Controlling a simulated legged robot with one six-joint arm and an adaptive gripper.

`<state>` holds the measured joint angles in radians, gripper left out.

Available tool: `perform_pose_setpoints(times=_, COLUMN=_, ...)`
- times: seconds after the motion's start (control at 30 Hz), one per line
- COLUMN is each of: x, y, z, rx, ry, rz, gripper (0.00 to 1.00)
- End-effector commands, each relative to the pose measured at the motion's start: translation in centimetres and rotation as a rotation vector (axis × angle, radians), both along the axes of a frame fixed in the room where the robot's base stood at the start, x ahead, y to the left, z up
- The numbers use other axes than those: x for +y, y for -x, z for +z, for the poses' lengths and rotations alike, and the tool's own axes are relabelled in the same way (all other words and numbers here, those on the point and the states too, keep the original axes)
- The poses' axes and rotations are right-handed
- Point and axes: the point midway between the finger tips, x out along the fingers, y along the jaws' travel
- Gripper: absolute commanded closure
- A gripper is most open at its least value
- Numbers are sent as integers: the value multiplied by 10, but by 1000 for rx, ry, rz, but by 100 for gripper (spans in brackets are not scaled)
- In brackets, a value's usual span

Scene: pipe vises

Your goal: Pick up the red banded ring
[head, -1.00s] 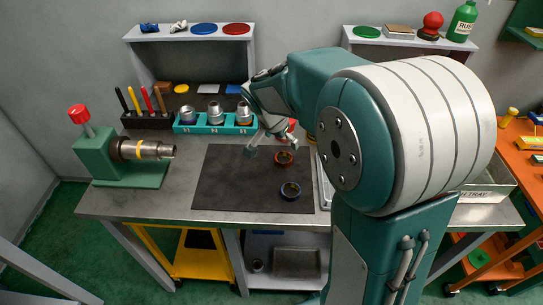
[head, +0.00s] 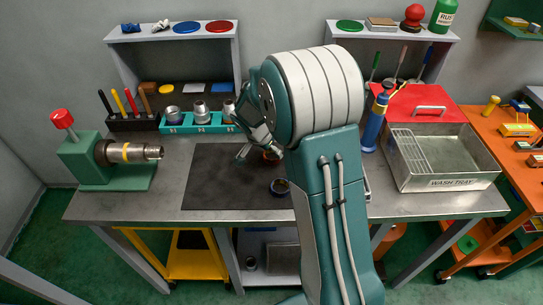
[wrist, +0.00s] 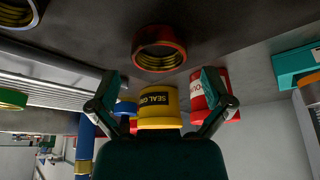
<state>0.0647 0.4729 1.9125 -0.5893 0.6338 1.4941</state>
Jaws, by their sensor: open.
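The red banded ring (wrist: 158,48) lies on the dark mat (head: 215,180). In the wrist view its red outside and gold threaded inside show at the top centre. In the head view the red ring (head: 271,156) is partly hidden by my gripper. My gripper (wrist: 160,88) is open and empty, one finger on each side of the picture's middle. The ring appears beyond the fingertips, roughly centred between them and apart from both. In the head view my gripper (head: 259,151) is low over the mat beside the ring.
A dark ring (head: 280,187) lies close in front on the mat. A green vise (head: 90,160) holding a pipe stands at left. A teal socket block (head: 190,125) is behind the mat. The wash tray (head: 443,160) and a blue cylinder (head: 374,125) stand at right. The mat's left part is clear.

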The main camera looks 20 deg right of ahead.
Motion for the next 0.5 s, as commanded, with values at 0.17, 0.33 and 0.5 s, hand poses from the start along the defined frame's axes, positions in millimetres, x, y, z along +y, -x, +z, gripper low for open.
perform_pose_setpoints(times=0.17, x=-8, y=-4, z=-21, rx=0, ry=0, rz=0, gripper=0)
perform_pose_setpoints(times=0.33, x=-10, y=-5, z=-25, rx=-1, ry=0, rz=0, gripper=0)
perform_pose_setpoints(times=0.5, x=-10, y=-5, z=-24, rx=-1, ry=0, rz=0, gripper=27)
